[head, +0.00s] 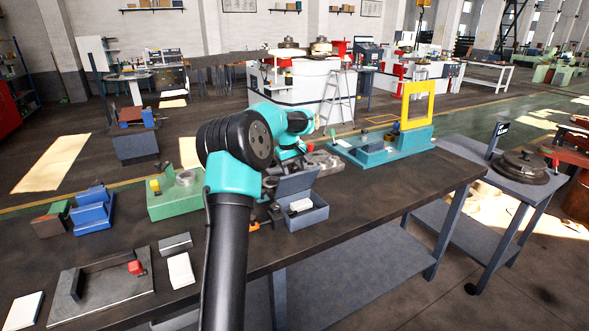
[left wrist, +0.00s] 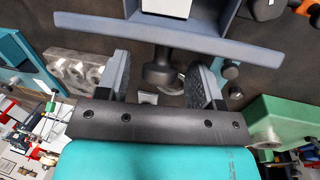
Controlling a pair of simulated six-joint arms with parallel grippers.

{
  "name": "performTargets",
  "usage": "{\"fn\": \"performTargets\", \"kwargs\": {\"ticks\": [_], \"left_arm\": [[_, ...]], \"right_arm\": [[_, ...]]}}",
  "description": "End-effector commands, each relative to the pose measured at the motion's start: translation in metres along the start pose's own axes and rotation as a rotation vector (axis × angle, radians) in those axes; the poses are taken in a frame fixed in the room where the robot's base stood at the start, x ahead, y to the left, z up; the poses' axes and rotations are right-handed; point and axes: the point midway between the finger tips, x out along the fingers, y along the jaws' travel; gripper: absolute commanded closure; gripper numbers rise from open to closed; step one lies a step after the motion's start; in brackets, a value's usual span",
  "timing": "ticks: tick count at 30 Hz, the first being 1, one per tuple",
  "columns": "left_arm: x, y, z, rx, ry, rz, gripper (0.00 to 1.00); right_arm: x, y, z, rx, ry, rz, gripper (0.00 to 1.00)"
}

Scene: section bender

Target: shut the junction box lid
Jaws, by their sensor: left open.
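The junction box (head: 308,217) is a small grey-blue box near the front edge of the bench, with a white block inside. Its lid (head: 296,183) stands raised at the back of the box, open. In the left wrist view the lid (left wrist: 215,46) shows nearly edge-on as a long slab, with the box (left wrist: 222,12) beyond it. A dark round knob (left wrist: 159,72) on the lid's outer side lies between my left gripper's fingers. My left gripper (left wrist: 163,80) is open, its fingers apart on either side of the knob. In the head view it is mostly hidden behind the lid and arm.
A green block fixture (head: 176,200) stands left of the box, and a teal fixture with a yellow frame (head: 418,105) stands at the back right. Grey metal parts (head: 322,160) lie behind the box. An orange-handled tool (head: 255,225) lies close to its left. The bench right of the box is clear.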

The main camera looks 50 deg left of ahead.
Motion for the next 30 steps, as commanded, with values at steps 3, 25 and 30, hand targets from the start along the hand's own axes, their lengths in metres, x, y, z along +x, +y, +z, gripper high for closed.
{"fn": "performTargets", "kwargs": {"ticks": [3, 25, 30], "left_arm": [[-0.0001, 0.0001, 0.0001, 0.0, 0.0, 0.0, 0.46], [-0.0002, 0.0005, 0.0004, 0.001, 0.0, 0.0, 1.0], [0.0011, 0.006, 0.0044, 0.011, 0.009, -0.003, 1.0]], "right_arm": [[0.0, 0.0, 0.0, 0.0, 0.0, 0.0, 0.35], [0.0, 0.0, 0.0, 0.0, 0.0, 0.0, 0.35], [0.0, 0.0, 0.0, 0.0, 0.0, 0.0, 0.35]]}}
